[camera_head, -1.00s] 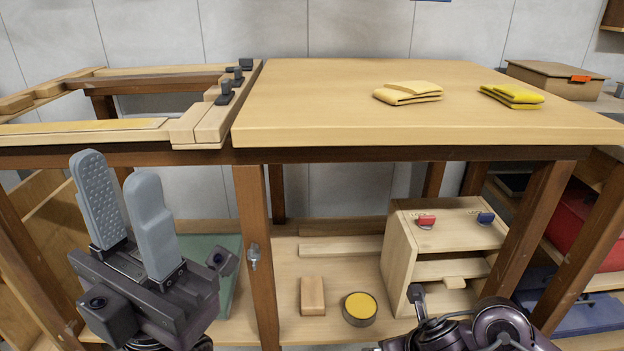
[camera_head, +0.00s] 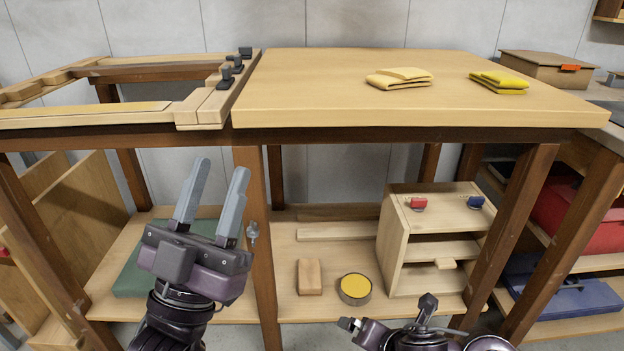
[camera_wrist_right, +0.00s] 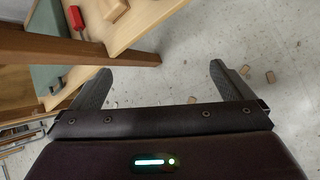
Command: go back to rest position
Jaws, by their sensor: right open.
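My left gripper (camera_head: 221,165) is in front of the left part of the workbench, below its top. Its two grey fingers point up, with a gap between them and nothing in it. My right gripper (camera_wrist_right: 159,68) shows in the right wrist view with its fingers wide apart and empty over the speckled floor. In the head view only dark links of my right arm show at the bottom; the right fingers cannot be made out there. No coiled hose can be seen.
The wooden workbench (camera_head: 330,110) bears a beige folded cloth (camera_head: 400,80) and a yellow one (camera_head: 498,84). Its lower shelf holds a wood block (camera_head: 309,277), a yellow-topped tin (camera_head: 355,288) and a small cabinet (camera_head: 400,240). Bench legs stand close to the left gripper. Small blocks lie on the floor (camera_wrist_right: 270,110).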

